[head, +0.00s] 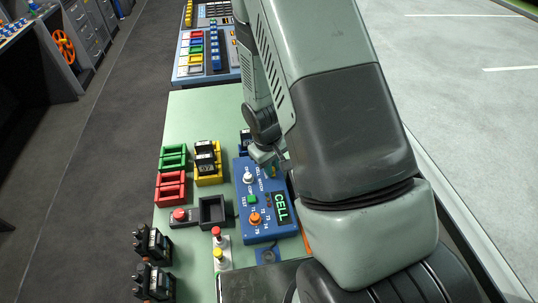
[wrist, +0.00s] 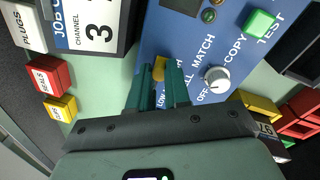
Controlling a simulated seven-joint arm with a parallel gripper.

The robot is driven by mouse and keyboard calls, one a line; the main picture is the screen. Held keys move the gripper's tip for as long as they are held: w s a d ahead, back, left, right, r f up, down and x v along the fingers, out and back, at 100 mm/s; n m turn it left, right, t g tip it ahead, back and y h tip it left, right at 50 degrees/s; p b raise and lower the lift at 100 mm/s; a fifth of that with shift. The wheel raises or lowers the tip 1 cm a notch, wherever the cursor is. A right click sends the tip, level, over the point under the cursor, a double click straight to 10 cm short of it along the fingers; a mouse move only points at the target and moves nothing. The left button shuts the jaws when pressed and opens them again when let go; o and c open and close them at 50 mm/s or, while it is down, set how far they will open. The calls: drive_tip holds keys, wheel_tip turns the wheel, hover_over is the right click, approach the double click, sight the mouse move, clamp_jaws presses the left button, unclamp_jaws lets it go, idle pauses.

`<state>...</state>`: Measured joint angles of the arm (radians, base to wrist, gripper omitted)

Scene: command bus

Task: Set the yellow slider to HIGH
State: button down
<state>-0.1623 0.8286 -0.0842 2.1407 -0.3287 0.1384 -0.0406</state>
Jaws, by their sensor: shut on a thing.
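The yellow slider (wrist: 160,66) shows in the wrist view between the tips of my gripper's two teal fingers (wrist: 161,78), on the blue panel (wrist: 190,32). My gripper is shut on it.
Close by on the panel are a white knob (wrist: 216,79) marked OFF, MATCH and COPY, and a green TEST button (wrist: 260,23). An orange knob (head: 255,218) and CELL display (head: 281,206) are nearer. Yellow (head: 210,178) and red (head: 171,187) holders stand to the left.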

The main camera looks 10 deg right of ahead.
drive_tip(key=shift+s, duration=0.3)
drive_tip(key=c, duration=1.1)
unclamp_jaws()
drive_tip(key=shift+o, duration=0.2)
wheel_tip(320, 180, up, 11)
drive_tip(key=a, duration=0.1)
drive_tip(key=shift+s, duration=0.25)
drive_tip(key=shift+f, duration=0.15)
wheel_tip(320, 180, up, 19)
drive_tip(key=m+t, duration=0.3)
hover_over(268, 178)
drive_tip(key=s+d, duration=0.2)
drive_tip(key=s, duration=0.3)
drive_tip(key=s+r+m+t+y, duration=0.1)
drive_tip(key=s+r+m+t, duration=0.1)
drive_tip(key=s+r, duration=0.7)
drive_tip(key=s, duration=0.4)
drive_tip(key=shift+s+d, duration=0.15)
drive_tip(key=shift+s, duration=0.05)
